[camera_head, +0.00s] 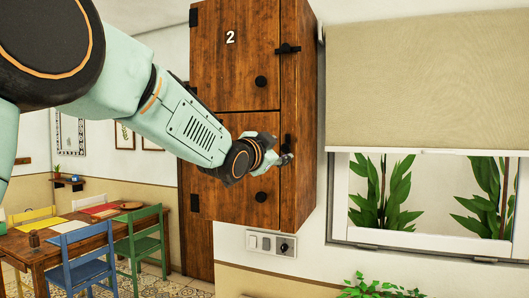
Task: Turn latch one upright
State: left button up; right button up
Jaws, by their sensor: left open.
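A wooden wall cabinet (308,120) has two doors. The upper door (240,75) bears the number 2, and its dark latch (287,49) lies level across the door's right edge. The lower door (225,208) is partly covered by my left arm, and no number shows on it. A dark latch (288,141) at the lower door's right edge looks upright, partly hidden by my gripper. My left gripper (286,160) is open, with its fingertips at the lower part of this latch. I cannot tell whether they touch it. My right gripper is not in view.
Round dark knobs sit on the upper door (261,82) and lower door (261,197). A switch panel (271,243) is on the wall below. A window with a blind (425,80) is at the right. A table (45,255) with coloured chairs stands at the lower left.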

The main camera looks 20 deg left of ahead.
aim_at(285, 148)
pick_arm(q)
jog(key=s, duration=0.7)
jog(key=shift+s+a, duration=0.3)
jog(key=shift+a, duration=0.15)
jog(key=shift+w, duration=0.15)
jog(key=shift+w+d, duration=0.25)
jog(key=shift+w, duration=1.75)
jog(key=shift+w+d, duration=0.25)
jog(key=shift+w, duration=1.7)
jog(key=shift+w+d, duration=0.25)
jog(key=shift+w, duration=1.75)
jog(key=shift+s+r, duration=0.1)
jog(key=shift+s, duration=0.15)
